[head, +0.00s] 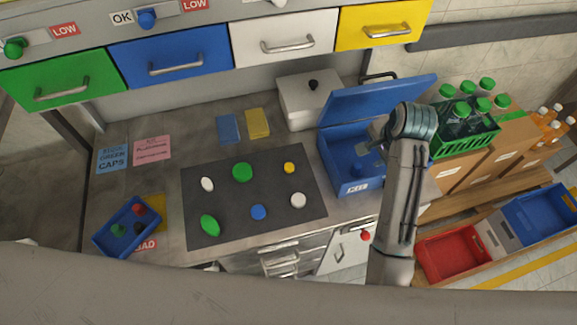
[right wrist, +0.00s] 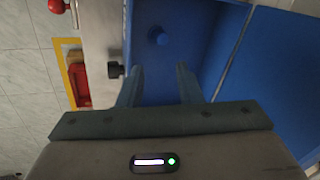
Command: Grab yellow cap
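The small round yellow cap (head: 289,168) lies on the dark mat (head: 235,228), near its upper right part. White, green and blue caps lie around it, apart from it. My right gripper (head: 374,147) is over the open blue box (head: 357,187), to the right of the mat and away from the yellow cap. In the right wrist view its two fingers (right wrist: 160,75) are apart with nothing between them. A blue cap (right wrist: 157,36) lies inside the box beyond the fingertips. My left gripper is not in view.
The blue box's raised lid (head: 378,97) stands behind my right gripper. A white lidded box (head: 309,104) is left of it. A small blue tray (head: 108,237) with several caps sits at the left. Drawers (head: 170,57) line the back. A green crate of bottles (head: 465,142) stands at right.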

